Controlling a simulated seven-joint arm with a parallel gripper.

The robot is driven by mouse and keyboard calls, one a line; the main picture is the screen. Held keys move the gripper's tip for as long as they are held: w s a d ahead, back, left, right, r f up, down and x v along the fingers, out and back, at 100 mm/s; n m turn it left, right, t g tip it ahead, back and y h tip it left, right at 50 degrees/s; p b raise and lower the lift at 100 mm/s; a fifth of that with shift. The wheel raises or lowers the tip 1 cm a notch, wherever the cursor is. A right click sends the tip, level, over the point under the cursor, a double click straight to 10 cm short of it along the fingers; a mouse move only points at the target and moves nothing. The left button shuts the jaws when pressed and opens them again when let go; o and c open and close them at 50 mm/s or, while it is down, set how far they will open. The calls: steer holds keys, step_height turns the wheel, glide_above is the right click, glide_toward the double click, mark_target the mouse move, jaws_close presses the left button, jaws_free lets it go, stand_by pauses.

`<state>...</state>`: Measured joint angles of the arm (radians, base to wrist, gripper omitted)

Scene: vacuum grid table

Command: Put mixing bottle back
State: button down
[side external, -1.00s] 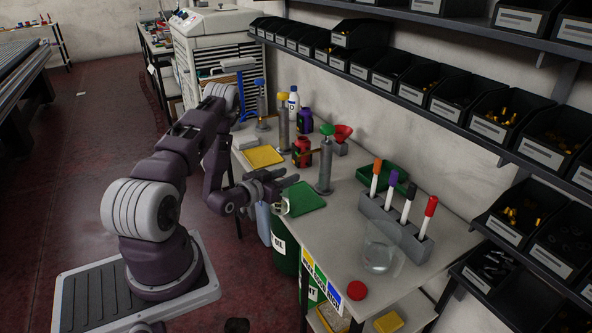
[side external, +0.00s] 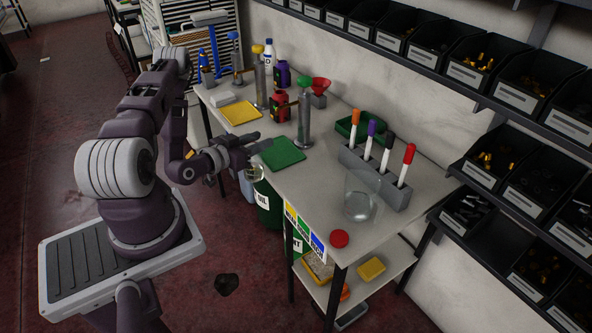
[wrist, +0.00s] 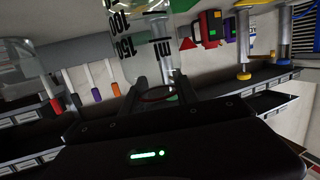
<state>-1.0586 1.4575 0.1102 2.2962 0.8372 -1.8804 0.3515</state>
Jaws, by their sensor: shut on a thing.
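My gripper (side external: 243,153) is over the table's front edge, just left of the green mat (side external: 282,153). It is shut on a clear bottle (side external: 255,173), which looks small and faint in the side view. In the wrist view, the clear bottle (wrist: 140,40) with black volume marks and "ml" shows upside down beyond the fingers (wrist: 155,95). A red ring shows between the fingers; its part is unclear. Another clear vessel (side external: 360,203) stands on the table beside a red round lid (side external: 340,238). I cannot tell which vessel the task names.
A grey rack (side external: 375,178) holds several markers at the right, by a green tray (side external: 356,125). Cylinders, red and purple bottles and a yellow mat (side external: 240,114) fill the back. Bin shelves (side external: 470,60) overhang the right. A green barrel (side external: 268,205) stands below the front edge.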

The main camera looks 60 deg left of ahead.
steer(key=w+d+r+m+h, duration=0.25)
steer(key=w+d+r, duration=0.2)
steer(key=w, duration=0.25)
steer(key=w+d+r+m+h, duration=0.2)
steer(key=w+d+r+h, duration=0.15)
steer(key=w+d, duration=0.35)
step_height(320, 180, down, 10)
steer(key=a, duration=0.1)
steer(key=shift+w+h, duration=0.3)
steer(key=shift+a+f, duration=0.1)
steer(key=shift+f, duration=0.15)
steer(key=c, duration=0.9)
jaws_free()
steer(key=shift+r, duration=0.1)
